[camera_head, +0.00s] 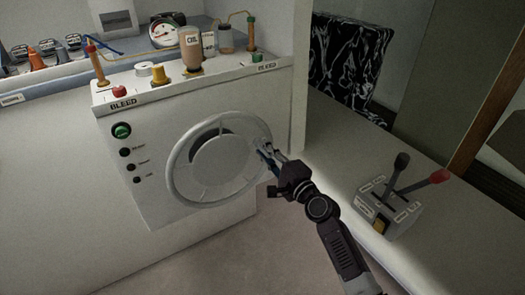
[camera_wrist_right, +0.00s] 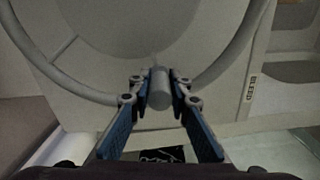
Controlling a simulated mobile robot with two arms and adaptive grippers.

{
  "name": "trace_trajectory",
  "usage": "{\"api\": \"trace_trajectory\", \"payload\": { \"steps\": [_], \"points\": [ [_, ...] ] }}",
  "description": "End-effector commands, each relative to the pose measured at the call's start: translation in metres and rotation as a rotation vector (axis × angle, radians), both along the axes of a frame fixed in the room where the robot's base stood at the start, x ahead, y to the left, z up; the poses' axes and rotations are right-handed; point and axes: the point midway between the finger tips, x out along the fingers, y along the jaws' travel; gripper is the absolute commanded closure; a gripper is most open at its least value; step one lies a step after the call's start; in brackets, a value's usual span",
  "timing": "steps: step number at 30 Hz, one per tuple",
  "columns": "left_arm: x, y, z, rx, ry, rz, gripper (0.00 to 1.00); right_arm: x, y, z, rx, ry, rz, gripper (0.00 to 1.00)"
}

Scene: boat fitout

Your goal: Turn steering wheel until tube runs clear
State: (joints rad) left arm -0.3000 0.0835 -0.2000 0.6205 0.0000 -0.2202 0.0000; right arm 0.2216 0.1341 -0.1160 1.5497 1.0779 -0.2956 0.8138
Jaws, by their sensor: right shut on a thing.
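The grey steering wheel (camera_head: 219,159) is mounted on the front of the white console. My right gripper (camera_head: 267,152) is at the wheel's right rim. In the right wrist view, my right gripper (camera_wrist_right: 159,88) is shut on a short grey cylindrical knob (camera_wrist_right: 159,90) at the rim of the steering wheel (camera_wrist_right: 100,30). A clear bottle with a tube (camera_head: 226,40) stands on the console top at the right, and a bottle marked OIL (camera_head: 191,48) stands to its left. The tube's contents are too small to judge. My left gripper is not in view.
A lever box (camera_head: 388,207) stands on the ledge at the right. Free floor lies below the console.

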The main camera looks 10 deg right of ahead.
Motion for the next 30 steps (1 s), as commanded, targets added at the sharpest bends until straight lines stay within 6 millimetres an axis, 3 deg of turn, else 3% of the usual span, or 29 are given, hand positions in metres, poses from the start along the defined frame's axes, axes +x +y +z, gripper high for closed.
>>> {"api": "trace_trajectory", "payload": {
  "steps": [20, 21, 24, 30],
  "points": [
    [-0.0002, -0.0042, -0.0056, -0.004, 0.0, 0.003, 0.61, 0.0002, -0.0027, -0.0095, 0.054, 0.024, -0.001, 1.0],
    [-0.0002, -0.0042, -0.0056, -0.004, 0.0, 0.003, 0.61, 0.0002, -0.0027, -0.0096, 0.054, 0.024, -0.001, 0.79],
    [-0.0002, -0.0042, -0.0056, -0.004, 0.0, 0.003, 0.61, 0.0002, -0.0024, -0.0092, 0.054, 0.024, -0.001, 0.68],
    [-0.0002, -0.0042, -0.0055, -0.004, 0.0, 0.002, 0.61, 0.0004, -0.0019, -0.0082, 0.055, 0.022, -0.001, 0.65]
  ]
}}
